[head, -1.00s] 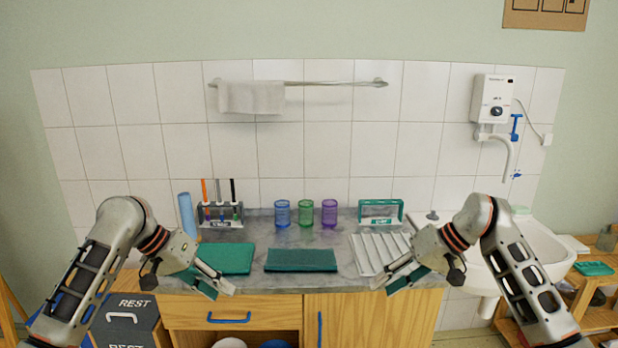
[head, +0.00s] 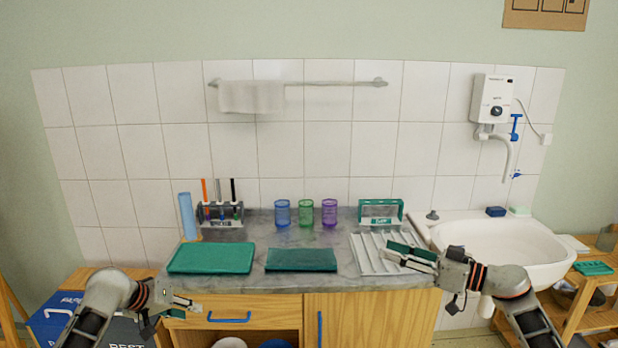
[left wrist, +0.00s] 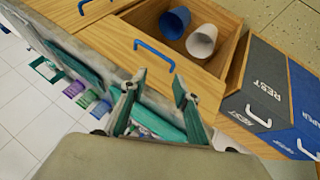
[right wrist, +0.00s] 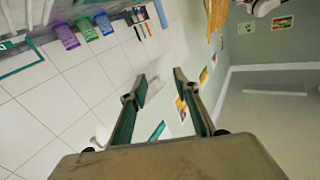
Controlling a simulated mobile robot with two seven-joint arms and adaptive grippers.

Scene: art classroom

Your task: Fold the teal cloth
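A dark teal folded-looking cloth (head: 301,260) lies flat at the middle of the counter's front edge. A lighter teal flat piece (head: 211,258) lies to its left; I cannot tell whether it is cloth or a mat. My left gripper (head: 196,306) is low, in front of the drawer and below the counter top; the left wrist view shows its fingers (left wrist: 155,95) apart and empty. My right gripper (head: 394,252) is over the white ribbed drainer, right of the dark cloth and apart from it. The right wrist view shows its fingers (right wrist: 160,78) apart and empty.
The ribbed drainer (head: 370,255) sits at the counter's right, beside the sink (head: 510,240). Blue (head: 282,212), green (head: 306,213) and purple (head: 329,212) cups stand behind, with a marker rack (head: 221,213) and blue roll (head: 188,216) at left. A grey strip of counter (head: 315,235) is free.

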